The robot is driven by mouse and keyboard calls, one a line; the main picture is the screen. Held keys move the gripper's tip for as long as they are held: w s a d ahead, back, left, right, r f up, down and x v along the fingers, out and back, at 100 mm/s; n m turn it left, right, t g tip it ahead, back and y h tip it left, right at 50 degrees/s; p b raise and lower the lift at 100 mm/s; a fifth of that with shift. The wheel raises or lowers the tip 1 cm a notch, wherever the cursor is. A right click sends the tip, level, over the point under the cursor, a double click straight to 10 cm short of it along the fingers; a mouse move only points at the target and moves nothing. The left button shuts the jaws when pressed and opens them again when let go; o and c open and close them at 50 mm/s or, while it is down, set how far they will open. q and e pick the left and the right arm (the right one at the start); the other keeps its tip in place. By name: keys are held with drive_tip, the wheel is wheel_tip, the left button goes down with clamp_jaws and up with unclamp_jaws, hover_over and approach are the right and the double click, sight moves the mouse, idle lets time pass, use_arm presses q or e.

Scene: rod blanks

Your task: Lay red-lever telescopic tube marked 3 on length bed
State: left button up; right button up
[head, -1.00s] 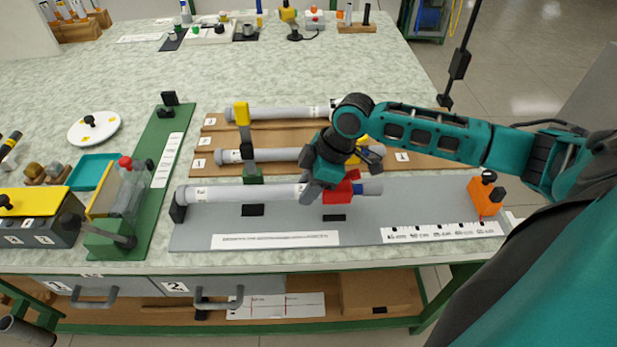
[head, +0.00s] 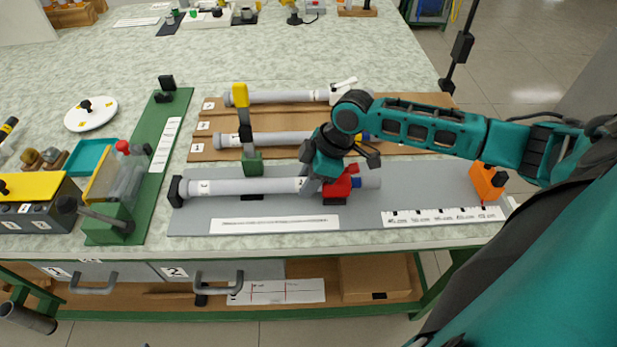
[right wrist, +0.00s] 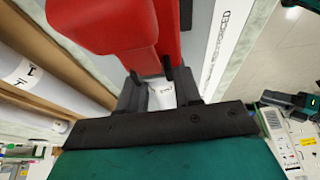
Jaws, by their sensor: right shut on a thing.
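The telescopic tube with the red lever (head: 240,187) is pale grey and lies lengthwise along the grey length bed (head: 420,190), its left end by the black end stop (head: 175,192). Its mark is too small to read surely. My right gripper (head: 325,185) is shut on the tube next to the red clamp lever (head: 344,184). In the right wrist view the red lever body (right wrist: 120,30) fills the top, and the tube (right wrist: 162,96) shows between the fingers. My left gripper is not in view.
Two more tubes, an upper one (head: 285,97) and a lower one (head: 280,139), lie on the brown rack (head: 420,100) behind the bed. A yellow-topped post (head: 241,110) stands by the bed. An orange stop (head: 487,182) sits at the bed's right end over a printed scale (head: 445,216).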

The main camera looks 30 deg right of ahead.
drive_tip(key=shift+f, duration=0.35)
drive_tip(key=o, duration=0.9)
drive_tip(key=p+v, duration=0.1)
drive_tip(key=v, duration=1.1)
drive_tip(key=shift+s+r+p, duration=0.15)
drive_tip(key=shift+r+p, duration=0.15)
drive_tip(key=shift+r, duration=0.1)
